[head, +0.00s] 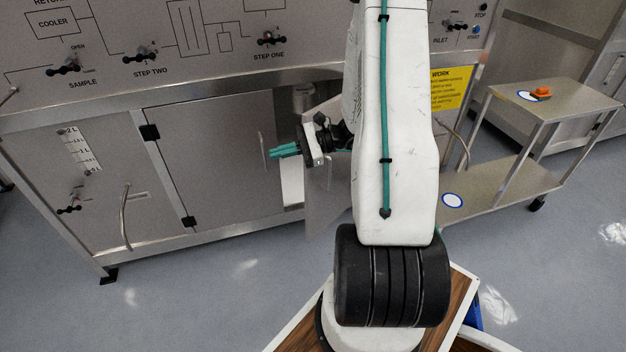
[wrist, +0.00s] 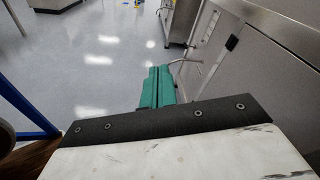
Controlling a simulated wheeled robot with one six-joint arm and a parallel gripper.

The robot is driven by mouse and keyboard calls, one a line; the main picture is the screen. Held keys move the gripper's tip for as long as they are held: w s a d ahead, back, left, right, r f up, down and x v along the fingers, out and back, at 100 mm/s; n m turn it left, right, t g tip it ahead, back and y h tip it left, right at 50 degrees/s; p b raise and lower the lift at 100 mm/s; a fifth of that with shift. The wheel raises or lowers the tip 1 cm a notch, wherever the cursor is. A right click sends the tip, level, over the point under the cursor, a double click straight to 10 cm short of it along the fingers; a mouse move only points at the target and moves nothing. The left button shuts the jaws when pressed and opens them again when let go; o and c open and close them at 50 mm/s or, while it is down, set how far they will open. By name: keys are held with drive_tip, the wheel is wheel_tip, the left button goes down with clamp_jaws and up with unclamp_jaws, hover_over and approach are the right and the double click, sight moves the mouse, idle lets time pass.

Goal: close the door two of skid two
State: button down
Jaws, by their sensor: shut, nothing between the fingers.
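The skid (head: 75,115) has a grey front with a shut door (head: 200,160) on the left of the cabinet. To its right, another door (head: 321,195) stands swung outward, with a dark opening (head: 290,125) behind it. My arm hides part of this open door; I cannot read a number on either door. My gripper (head: 283,151) has teal fingers, is shut and empty, and points left in front of the opening, near the shut door's handle (head: 263,151). The wrist view shows the fingers (wrist: 158,88) together, with the panel front (wrist: 275,60) to their right. Contact with a door cannot be told.
Sample, step two and step one valves (head: 268,39) line the panel above. A yellow sign (head: 452,88) hangs at right. A metal cart (head: 572,100) with an orange object (head: 541,92) stands right of the skid. Grey floor (head: 210,290) in front is clear.

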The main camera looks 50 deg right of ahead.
drive_tip(key=s+d+f+m+t+h, duration=0.3)
drive_tip(key=d+f+m+t+h, duration=0.5)
drive_tip(key=d+f, duration=0.45)
drive_tip(key=m+h, duration=0.6)
drive_tip(key=m, duration=0.2)
approach(308, 175)
drive_tip(key=w, duration=0.7)
drive_tip(key=shift+d, duration=0.15)
